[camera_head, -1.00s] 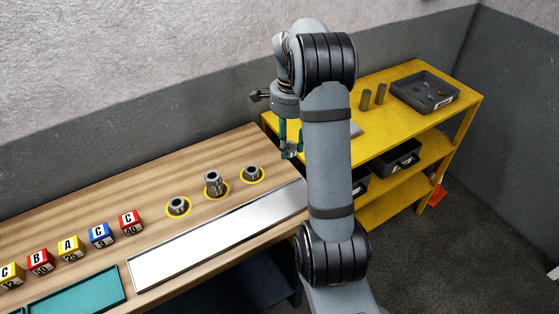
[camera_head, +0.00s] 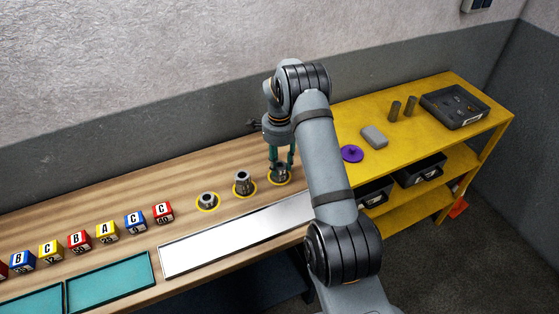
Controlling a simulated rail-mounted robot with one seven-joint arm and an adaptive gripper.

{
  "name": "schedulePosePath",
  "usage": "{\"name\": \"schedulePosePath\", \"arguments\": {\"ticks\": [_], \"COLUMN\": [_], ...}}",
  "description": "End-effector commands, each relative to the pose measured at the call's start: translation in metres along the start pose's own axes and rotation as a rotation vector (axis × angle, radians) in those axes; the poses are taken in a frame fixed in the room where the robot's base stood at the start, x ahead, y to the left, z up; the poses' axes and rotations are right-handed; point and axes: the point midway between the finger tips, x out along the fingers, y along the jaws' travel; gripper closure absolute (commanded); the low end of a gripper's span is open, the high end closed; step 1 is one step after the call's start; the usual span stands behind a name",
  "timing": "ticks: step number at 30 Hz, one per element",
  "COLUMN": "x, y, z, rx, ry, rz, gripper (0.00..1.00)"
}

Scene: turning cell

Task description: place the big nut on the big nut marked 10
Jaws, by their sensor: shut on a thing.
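Three grey nuts stand in a row on the wooden bench, each inside a yellow ring: a left nut (camera_head: 208,198), a taller middle one (camera_head: 242,180) that looks like stacked parts, and a right nut (camera_head: 280,178). My gripper (camera_head: 281,167) reaches down over the right nut, and its teal fingers are shut on it. The nut still appears to sit within its yellow ring; I cannot tell whether it is lifted. The fingers hide much of it. I cannot read a 10 on any nut.
A long silver plate (camera_head: 235,235) lies along the bench front, with teal trays (camera_head: 110,281) and several lettered cubes (camera_head: 162,212) to the left. The yellow shelf (camera_head: 400,146) at right holds a purple disc (camera_head: 352,153), a grey block (camera_head: 374,136), two cylinders and a dark tray (camera_head: 455,106).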

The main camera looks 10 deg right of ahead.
Motion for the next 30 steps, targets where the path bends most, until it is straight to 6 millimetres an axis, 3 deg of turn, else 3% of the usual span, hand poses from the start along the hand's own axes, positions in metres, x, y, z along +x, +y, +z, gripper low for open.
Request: {"name": "schedulePosePath", "arguments": {"ticks": [13,14,23,30], "x": [0.009,0.0088,0.0074,0.0073], "y": [-0.0005,-0.0003,-0.0002,-0.0002], "z": [0.0001,0.0002,0.0002,0.0002], "rx": [0.0,0.0,0.0,0.0], "ry": [0.0,0.0,0.0,0.0], "rz": [-0.002,-0.001,-0.001,-0.001], "gripper": [0.97,0.64,0.47,0.46]}}
